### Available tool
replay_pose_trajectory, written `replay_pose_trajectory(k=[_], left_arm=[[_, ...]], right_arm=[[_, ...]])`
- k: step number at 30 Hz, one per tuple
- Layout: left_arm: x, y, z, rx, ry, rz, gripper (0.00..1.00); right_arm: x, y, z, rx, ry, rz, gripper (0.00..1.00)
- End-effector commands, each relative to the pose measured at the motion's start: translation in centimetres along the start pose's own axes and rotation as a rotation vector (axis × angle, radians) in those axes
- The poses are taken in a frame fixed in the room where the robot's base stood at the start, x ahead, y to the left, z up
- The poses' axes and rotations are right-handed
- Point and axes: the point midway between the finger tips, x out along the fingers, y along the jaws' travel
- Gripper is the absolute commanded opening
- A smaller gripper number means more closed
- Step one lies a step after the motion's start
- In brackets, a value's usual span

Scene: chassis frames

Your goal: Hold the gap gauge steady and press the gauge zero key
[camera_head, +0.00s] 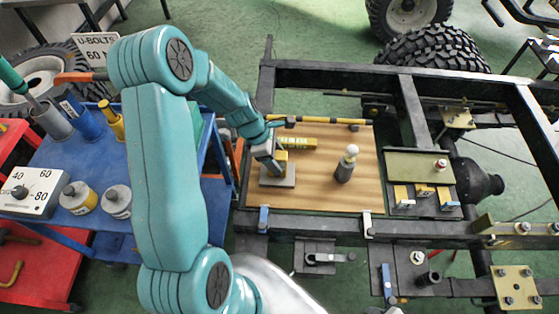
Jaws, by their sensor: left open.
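A small yellow device on a flat grey base (278,181), which looks like the gap gauge, sits on the left part of a wooden board (330,199). My left gripper (277,164) is open, with its fingers down at the yellow part of this device and hiding some of it. I cannot tell whether the fingers touch it. A yellow marked block (297,143) lies just behind it. The zero key cannot be made out at this size. My right gripper is not in view.
A dark post with a white ball top (351,151) stands right of the device. A black chassis frame (330,75) surrounds the board. A dark tray (424,208) with small coloured blocks lies to the right. A blue cart (75,160) with cans and tools stands at the left.

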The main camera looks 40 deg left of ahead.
Motion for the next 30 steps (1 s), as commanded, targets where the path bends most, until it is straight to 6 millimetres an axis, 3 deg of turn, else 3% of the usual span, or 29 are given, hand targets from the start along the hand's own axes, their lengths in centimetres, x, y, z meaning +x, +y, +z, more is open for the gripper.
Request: replay_pose_trajectory(k=[6,16,17,22,30], left_arm=[[2.5,0.0,0.1,0.002,0.0,-0.001,0.68],[2.9,0.0,0.1,0.002,0.0,0.0,0.68],[2.9,0.0,0.1,0.002,0.0,0.0,0.65],[2.9,0.0,0.1,0.002,0.0,0.0,0.1],[2.9,0.0,0.1,0.002,0.0,0.0,0.07]], right_arm=[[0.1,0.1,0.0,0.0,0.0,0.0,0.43],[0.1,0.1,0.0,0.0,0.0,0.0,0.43],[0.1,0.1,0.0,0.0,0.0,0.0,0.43],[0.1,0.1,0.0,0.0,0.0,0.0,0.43],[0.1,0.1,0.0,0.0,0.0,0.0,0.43]])
